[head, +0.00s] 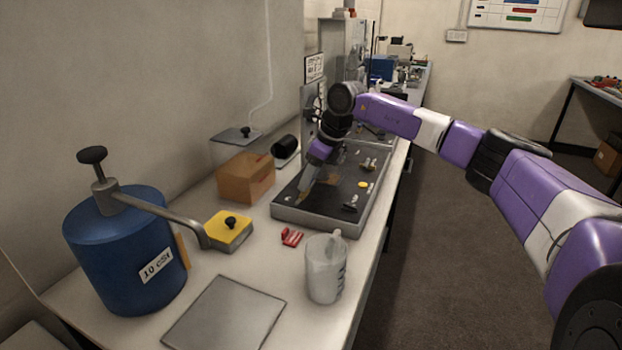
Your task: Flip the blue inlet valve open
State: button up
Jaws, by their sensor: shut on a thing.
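My gripper (304,192) points down into the left side of a grey-rimmed, dark-floored tray (326,219) on the bench. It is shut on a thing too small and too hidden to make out. I cannot pick out a blue inlet valve in the head view. An upright metal panel with dark fittings (312,103) stands behind the tray, partly hidden by my wrist. Several small fittings lie in the tray, among them a yellow disc (363,185).
A clear jug (325,268), a red piece (291,237) and a grey plate (224,315) are nearer. The floor on the right is open.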

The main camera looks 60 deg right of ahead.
dwell(0.3)
jog(key=o, duration=1.4)
jog(key=shift+c, duration=0.2)
